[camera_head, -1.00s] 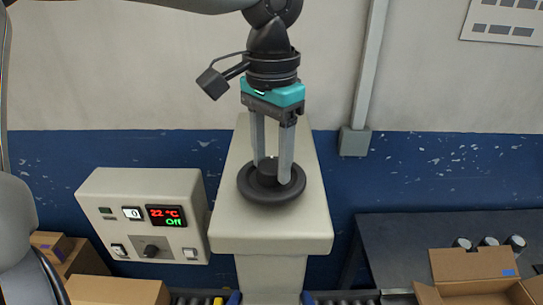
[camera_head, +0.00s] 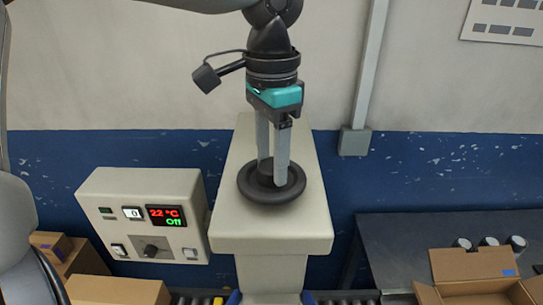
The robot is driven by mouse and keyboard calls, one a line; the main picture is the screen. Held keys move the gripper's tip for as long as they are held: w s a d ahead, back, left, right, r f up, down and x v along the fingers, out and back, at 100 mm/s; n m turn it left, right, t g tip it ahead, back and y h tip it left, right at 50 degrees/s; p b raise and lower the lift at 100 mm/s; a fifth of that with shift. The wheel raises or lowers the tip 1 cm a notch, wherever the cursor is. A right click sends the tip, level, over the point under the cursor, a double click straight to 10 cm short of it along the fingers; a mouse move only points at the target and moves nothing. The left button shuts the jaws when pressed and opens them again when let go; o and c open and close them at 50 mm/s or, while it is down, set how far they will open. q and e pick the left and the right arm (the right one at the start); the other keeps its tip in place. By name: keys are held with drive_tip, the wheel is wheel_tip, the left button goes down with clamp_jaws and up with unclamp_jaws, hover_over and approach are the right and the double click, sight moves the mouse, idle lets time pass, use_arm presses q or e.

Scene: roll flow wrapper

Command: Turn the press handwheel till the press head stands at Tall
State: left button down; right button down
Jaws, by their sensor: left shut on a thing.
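The press handwheel (camera_head: 260,195) is a black round wheel with a raised hub, lying flat on top of the beige press housing (camera_head: 270,235). My left gripper (camera_head: 272,178) points down from above, its two grey fingers shut on the handwheel's hub. The press head and any height scale with a Tall mark do not show in this view. My right gripper is not in view.
A beige control box (camera_head: 150,215) left of the press reads 22 °C and Off. Cardboard boxes (camera_head: 118,291) stand at the lower left. At the right, a dark table (camera_head: 400,230) bears an open carton (camera_head: 475,265) and several cans. A conduit runs up the wall.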

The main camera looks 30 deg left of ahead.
use_arm(q)
drive_tip(key=m, duration=0.4)
drive_tip(key=shift+m, duration=0.3)
drive_tip(key=m, duration=0.3)
drive_tip(key=shift+m, duration=0.4)
drive_tip(key=m, duration=1.2)
drive_tip(key=shift+m, duration=0.3)
drive_tip(key=m, duration=0.3)
drive_tip(key=shift+m, duration=0.3)
drive_tip(key=m, duration=0.4)
drive_tip(key=shift+m, duration=2.1)
